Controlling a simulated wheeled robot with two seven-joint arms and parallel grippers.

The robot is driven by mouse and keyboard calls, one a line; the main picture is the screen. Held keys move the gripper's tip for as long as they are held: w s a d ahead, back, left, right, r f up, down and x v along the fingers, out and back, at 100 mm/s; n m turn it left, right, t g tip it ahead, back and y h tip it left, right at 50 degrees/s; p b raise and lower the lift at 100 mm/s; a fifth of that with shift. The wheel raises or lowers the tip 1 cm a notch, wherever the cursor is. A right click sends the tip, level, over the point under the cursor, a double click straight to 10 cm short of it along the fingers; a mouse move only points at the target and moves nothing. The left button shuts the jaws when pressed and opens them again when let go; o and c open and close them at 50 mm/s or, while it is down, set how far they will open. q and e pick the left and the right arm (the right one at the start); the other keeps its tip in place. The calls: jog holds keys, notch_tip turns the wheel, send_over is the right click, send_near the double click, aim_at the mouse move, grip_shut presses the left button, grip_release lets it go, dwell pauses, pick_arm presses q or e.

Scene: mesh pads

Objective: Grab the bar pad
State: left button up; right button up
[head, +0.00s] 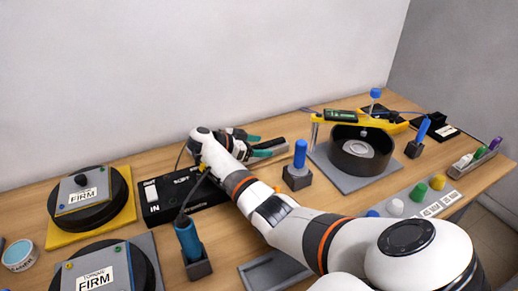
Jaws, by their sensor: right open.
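My right arm reaches across the bench from the lower right. Its gripper (258,146) is at the back of the bench, its two teal fingertips apart. A dark grey bar-shaped piece (278,144) lies at the fingertips, partly hidden by them. It may be the bar pad, but it is too small to be sure. I cannot tell whether the fingers touch it. A black board (207,191) with white labels, including "IN" and "SOFT", lies just left of the wrist, partly covered by my arm. My left gripper is out of view.
Round black pads marked "FIRM" (84,197) stand at left. A blue-handled tool (187,238) and a blue post (300,155) stand upright near my arm. A black ring (362,150) sits under a yellow arm (385,124) at right. Coloured knobs (418,191) line the front.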

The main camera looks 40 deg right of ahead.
jog(key=c, duration=1.3)
